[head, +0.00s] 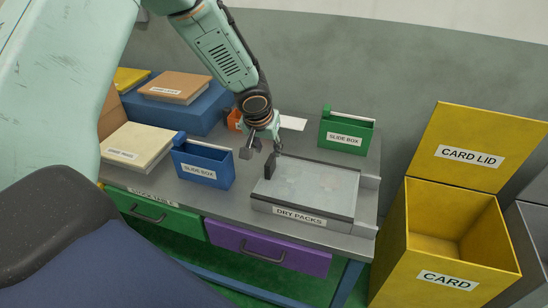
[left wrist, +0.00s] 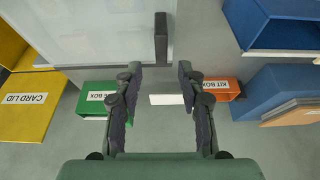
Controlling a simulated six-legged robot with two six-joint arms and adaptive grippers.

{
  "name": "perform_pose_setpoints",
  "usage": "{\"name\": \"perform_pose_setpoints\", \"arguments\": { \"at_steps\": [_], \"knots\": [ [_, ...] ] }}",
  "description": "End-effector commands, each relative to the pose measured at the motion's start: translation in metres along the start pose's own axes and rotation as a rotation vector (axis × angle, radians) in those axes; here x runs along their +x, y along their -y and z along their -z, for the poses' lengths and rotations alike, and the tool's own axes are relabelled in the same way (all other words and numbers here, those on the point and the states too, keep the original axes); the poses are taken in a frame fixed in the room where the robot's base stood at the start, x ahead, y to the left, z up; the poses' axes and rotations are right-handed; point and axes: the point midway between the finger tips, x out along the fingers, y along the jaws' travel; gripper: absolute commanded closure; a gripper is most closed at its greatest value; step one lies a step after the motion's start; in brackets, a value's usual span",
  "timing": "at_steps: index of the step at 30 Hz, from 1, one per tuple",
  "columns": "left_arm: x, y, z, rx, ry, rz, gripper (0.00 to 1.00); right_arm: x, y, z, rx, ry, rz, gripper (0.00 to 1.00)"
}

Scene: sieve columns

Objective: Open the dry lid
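The dry lid (head: 310,185) is a pale, see-through panel lying flat and closed over the grey box labelled DRY PACKS (head: 345,222) on the table. A dark upright handle (head: 270,165) stands at its left edge; the handle also shows in the left wrist view (left wrist: 161,38), top middle. My left gripper (head: 262,150) is open and empty, just above and behind the handle. In the left wrist view its fingertips (left wrist: 160,72) are spread to either side of the handle's line, with the handle ahead of them and apart. My right gripper is not in view.
A blue slide box (head: 205,170) stands left of the lid, and a green slide box (head: 345,135) behind it. An orange kit box (left wrist: 222,90) is behind my gripper. The yellow CARD bin (head: 445,245) stands open at right, its lid (head: 470,130) raised.

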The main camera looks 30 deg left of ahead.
Motion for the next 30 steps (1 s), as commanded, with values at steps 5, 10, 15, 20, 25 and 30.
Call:
{"name": "perform_pose_setpoints", "arguments": {
  "at_steps": [5, 10, 15, 20, 25, 30],
  "knots": [
    [0.021, 0.001, -0.003, 0.0, 0.004, 0.001, 0.6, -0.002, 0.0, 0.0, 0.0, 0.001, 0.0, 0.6],
    [0.045, 0.0, -0.001, 0.001, 0.003, 0.0, 0.6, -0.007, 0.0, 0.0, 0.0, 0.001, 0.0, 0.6],
    [0.065, 0.0, 0.001, 0.003, 0.002, -0.002, 0.6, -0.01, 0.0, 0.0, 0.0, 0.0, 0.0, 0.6],
    [0.074, 0.0, 0.002, 0.003, 0.001, -0.002, 0.6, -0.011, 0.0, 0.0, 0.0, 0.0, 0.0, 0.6],
    [0.077, -0.001, 0.003, 0.004, 0.0, -0.003, 0.6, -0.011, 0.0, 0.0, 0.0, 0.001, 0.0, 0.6],
    [0.077, -0.001, 0.003, 0.004, 0.0, -0.003, 0.62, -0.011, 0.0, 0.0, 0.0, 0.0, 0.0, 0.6]
  ]
}}
